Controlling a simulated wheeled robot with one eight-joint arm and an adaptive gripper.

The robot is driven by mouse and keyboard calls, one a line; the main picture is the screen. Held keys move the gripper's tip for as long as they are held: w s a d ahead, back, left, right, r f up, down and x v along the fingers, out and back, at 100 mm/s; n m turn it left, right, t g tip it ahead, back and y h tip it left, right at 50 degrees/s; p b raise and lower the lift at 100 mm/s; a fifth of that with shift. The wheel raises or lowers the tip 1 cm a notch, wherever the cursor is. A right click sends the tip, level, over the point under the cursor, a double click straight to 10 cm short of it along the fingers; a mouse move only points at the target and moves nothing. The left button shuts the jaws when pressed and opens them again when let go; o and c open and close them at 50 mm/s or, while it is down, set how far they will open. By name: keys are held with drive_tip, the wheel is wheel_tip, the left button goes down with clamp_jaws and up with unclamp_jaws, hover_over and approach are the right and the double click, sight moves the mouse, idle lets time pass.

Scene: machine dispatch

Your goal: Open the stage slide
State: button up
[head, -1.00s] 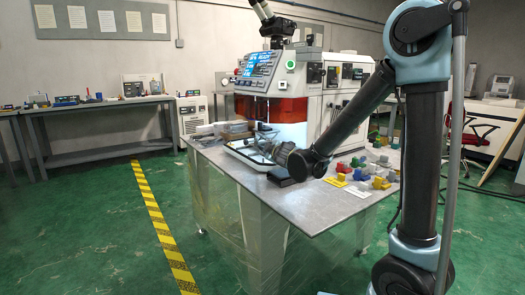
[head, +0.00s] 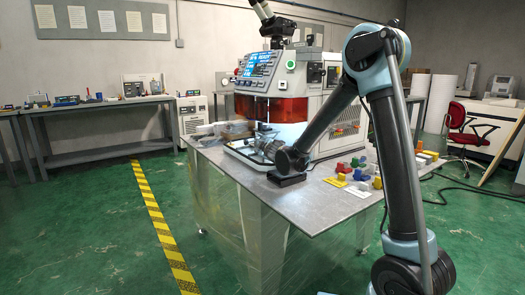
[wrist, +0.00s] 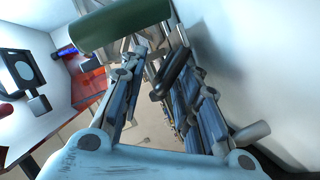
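The machine (head: 279,80) stands on the grey table, with a blue screen and an orange shield (head: 271,108) over its lit bay. My gripper (head: 252,143) is low in front of this bay, reaching left from my wrist. In the wrist view my gripper's fingers (wrist: 160,48) are spread apart. A dark green cylinder (wrist: 122,26) lies across the view just beyond the fingertips; I cannot tell whether they touch it. A dark bar-like part (wrist: 173,74) shows between the fingers. The stage slide is not clearly distinguishable, as my gripper and arm cover part of the bay front.
Several coloured blocks (head: 362,176) and a yellow card (head: 358,192) lie on the table (head: 300,212) at the right. A black flat block (head: 286,179) lies below my wrist. A pale wall or panel (wrist: 255,60) is close on the right in the wrist view.

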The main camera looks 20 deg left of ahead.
clamp_jaws()
idle(0.5)
